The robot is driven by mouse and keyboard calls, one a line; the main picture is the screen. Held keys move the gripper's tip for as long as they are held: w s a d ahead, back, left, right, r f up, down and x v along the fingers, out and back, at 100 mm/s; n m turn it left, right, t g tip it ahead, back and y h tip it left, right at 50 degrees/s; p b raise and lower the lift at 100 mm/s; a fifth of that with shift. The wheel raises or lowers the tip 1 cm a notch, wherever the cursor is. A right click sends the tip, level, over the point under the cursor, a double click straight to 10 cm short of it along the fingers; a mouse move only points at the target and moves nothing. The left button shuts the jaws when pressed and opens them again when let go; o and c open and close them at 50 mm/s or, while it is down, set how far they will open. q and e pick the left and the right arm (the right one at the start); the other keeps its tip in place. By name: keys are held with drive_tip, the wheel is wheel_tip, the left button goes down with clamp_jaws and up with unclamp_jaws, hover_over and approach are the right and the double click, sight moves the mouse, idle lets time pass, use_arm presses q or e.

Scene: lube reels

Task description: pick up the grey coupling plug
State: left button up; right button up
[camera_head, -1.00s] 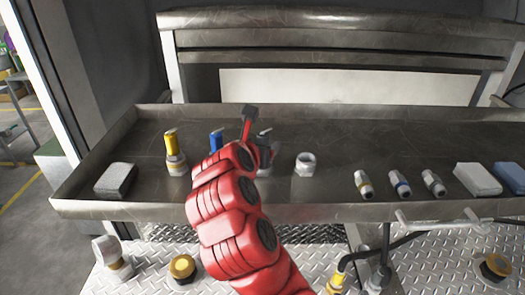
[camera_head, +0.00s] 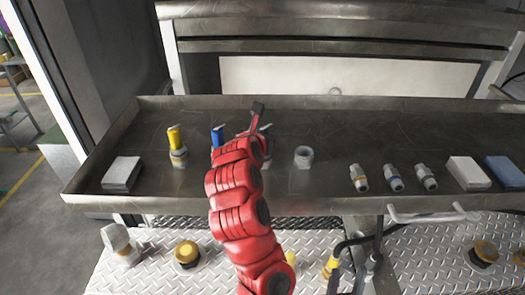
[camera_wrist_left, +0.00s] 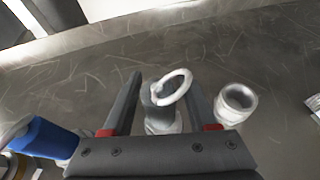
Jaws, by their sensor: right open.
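The grey coupling plug (camera_head: 267,146) stands on the metal tray, partly hidden behind my red left arm in the head view. In the left wrist view the grey plug (camera_wrist_left: 162,112), with a pale ring at its top, is between the two dark fingers of my left gripper (camera_wrist_left: 165,90). The fingers are apart, with small gaps showing beside the plug's body. In the head view my left gripper (camera_head: 257,115) is seen small at the end of the arm, over the plug. My right gripper is not in view.
On the tray (camera_head: 330,195) a yellow plug (camera_head: 176,146) and a blue plug (camera_head: 217,137) stand left of the arm. A white ring-shaped fitting (camera_head: 303,157) stands to the right. Several fittings (camera_head: 392,178) and blocks (camera_head: 468,173) lie further right.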

use_arm(q)
clamp_jaws()
drive_tip(key=shift+r, duration=0.1)
idle(0.3)
